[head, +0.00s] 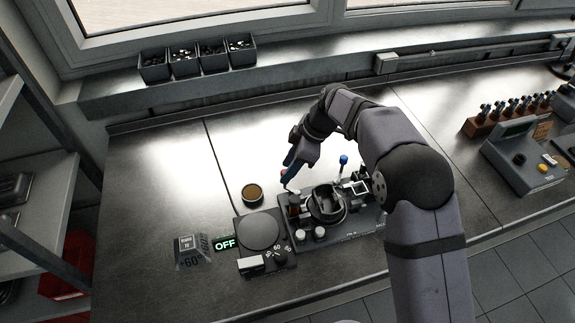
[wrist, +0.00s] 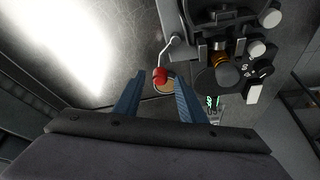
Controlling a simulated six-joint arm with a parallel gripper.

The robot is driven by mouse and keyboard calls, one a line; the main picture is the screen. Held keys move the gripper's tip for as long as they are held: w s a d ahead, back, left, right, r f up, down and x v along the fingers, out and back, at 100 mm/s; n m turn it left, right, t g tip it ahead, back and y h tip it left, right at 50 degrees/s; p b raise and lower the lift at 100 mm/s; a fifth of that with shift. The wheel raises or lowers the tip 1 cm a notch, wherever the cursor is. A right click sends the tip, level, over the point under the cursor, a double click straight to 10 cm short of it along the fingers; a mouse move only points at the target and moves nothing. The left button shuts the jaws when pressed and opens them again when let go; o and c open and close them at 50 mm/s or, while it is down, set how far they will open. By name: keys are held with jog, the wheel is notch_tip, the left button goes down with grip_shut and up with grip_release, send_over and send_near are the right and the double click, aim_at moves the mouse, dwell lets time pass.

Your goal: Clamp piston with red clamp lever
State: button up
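The red clamp lever (wrist: 160,75) is a bent metal rod with a red knob, reaching out from the fixture in the wrist view. In the head view a bit of its red (head: 284,173) shows beside my gripper (head: 288,175). In the wrist view my gripper (wrist: 159,82) is open, with one blue finger on each side of the knob; I cannot tell whether either touches it. A dark round part, seemingly the piston (head: 323,203), sits in the fixture (head: 350,232) on the bench. My arm hides the fixture's right end.
A blue-tipped lever (head: 343,160) stands up behind the fixture. A heater plate (head: 258,230) with a dial and an OFF sign (head: 225,243) is at its left. A round brownish-topped cup (head: 252,193) stands behind the plate. The bench is clear at far left.

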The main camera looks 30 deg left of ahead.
jog(key=shift+s+a+f, duration=0.1)
jog(key=shift+a+f, duration=0.1)
jog(key=shift+f, duration=0.3)
grip_shut()
